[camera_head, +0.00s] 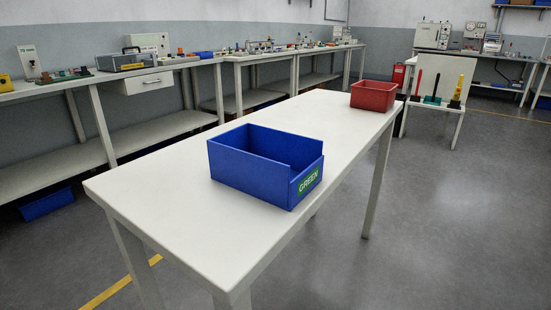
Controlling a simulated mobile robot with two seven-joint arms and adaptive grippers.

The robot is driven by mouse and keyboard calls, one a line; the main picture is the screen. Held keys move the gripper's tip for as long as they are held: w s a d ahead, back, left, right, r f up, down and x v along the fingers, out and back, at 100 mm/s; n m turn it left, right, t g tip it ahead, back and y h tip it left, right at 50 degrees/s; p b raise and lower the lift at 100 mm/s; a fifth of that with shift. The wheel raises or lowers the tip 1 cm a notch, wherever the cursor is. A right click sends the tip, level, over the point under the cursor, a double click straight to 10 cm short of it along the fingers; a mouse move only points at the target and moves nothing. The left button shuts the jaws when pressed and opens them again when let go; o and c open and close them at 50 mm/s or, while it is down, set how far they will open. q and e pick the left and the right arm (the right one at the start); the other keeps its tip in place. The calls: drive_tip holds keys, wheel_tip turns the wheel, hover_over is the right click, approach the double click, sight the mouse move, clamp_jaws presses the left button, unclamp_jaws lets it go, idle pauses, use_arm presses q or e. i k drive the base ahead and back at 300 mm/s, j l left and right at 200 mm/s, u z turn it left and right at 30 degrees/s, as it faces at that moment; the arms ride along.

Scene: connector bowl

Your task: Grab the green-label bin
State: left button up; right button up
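A blue open-topped bin (245,180) stands upright near the middle of the white table (150,192). A green label (309,181) reading "GREEN" is on its short front-right face, below a lowered edge. The part of the bin's inside that shows looks empty, but its floor is mostly hidden by the walls. Neither of my grippers shows in the head view, and nothing touches the bin.
A red bin (373,97) stands at the table's far end. The tabletop between the bins is clear. Workbenches with equipment line the left wall. A small stand (435,106) with coloured upright items is beyond the table. Open grey floor (450,220) lies to the right.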

sight(279, 168)
drive_tip(key=i+l, duration=0.2)
drive_tip(key=l, duration=0.15)
drive_tip(key=i+l+u, duration=0.1)
drive_tip(key=i+l, duration=0.3)
drive_tip(key=l, duration=0.25)
drive_tip(key=u, duration=0.05)
